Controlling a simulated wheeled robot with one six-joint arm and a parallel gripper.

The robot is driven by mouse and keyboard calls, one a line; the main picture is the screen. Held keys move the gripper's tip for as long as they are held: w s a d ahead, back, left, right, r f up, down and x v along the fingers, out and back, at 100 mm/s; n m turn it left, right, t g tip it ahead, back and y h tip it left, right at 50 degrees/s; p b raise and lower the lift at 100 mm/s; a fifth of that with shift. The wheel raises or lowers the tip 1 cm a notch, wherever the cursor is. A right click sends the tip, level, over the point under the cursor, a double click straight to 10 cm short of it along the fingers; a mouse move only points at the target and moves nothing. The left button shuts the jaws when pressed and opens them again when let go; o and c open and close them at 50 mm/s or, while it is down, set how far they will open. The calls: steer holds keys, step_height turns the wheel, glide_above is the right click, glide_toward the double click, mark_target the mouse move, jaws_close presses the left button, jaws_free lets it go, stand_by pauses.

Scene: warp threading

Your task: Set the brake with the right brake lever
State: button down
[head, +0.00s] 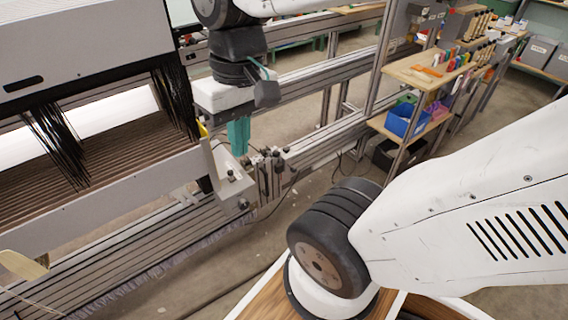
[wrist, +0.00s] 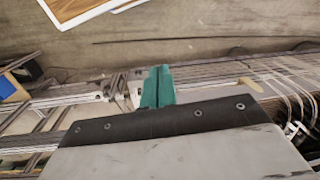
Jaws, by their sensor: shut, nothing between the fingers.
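My gripper (head: 238,150) points down in the head view, its two teal fingers together and empty. It hangs above the corner of the loom frame. In the wrist view the same fingers (wrist: 158,72) show side by side at the middle. Just below and right of the fingertips in the head view is a cluster of dark knobs and small levers (head: 268,165) on the frame. I cannot tell for sure which piece is the right brake lever, nor whether the fingers touch it. The fingers partly cover this area in the wrist view.
The loom (head: 110,185) with dark hanging cords fills the left. A metal rail (head: 325,140) runs to the upper right. A shelf (head: 430,72) holds tools and a blue bin (head: 405,120). Bare floor (head: 215,275) lies in front of the loom.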

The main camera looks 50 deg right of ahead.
steer(key=w+d+f+m+y, duration=0.2)
steer(key=w+f+m+y, duration=0.25)
steer(key=w, duration=0.35)
steer(key=w+d+f+m+y, duration=0.3)
steer(key=w+y, duration=0.2)
steer(key=w, duration=0.2)
steer(key=w+d+f+m+t+y, duration=0.2)
steer(key=w+d+f+m+t, duration=0.2)
steer(key=d+f, duration=0.25)
steer(key=w+d+f+m+t+y, duration=0.2)
steer(key=w+d+f+m+t, duration=0.25)
steer(key=d+f, duration=0.2)
steer(key=s+d+f+m+t+h, duration=0.3)
steer(key=d+f+m+t+h, duration=0.45)
steer(key=d+f, duration=0.65)
steer(key=s+d+f+m+t+h, duration=0.1)
steer(key=s+f+m+h, duration=0.3)
steer(key=f, duration=0.5)
steer(key=s+d+f+m+t+h, duration=0.1)
steer(key=s+d+f+m+h, duration=0.3)
steer(key=f, duration=0.5)
steer(key=s+m+h, duration=0.1)
steer(key=s+m, duration=0.1)
steer(key=m, duration=0.1)
steer(key=shift+s+d+f, duration=0.15)
steer(key=shift+d, duration=0.15)
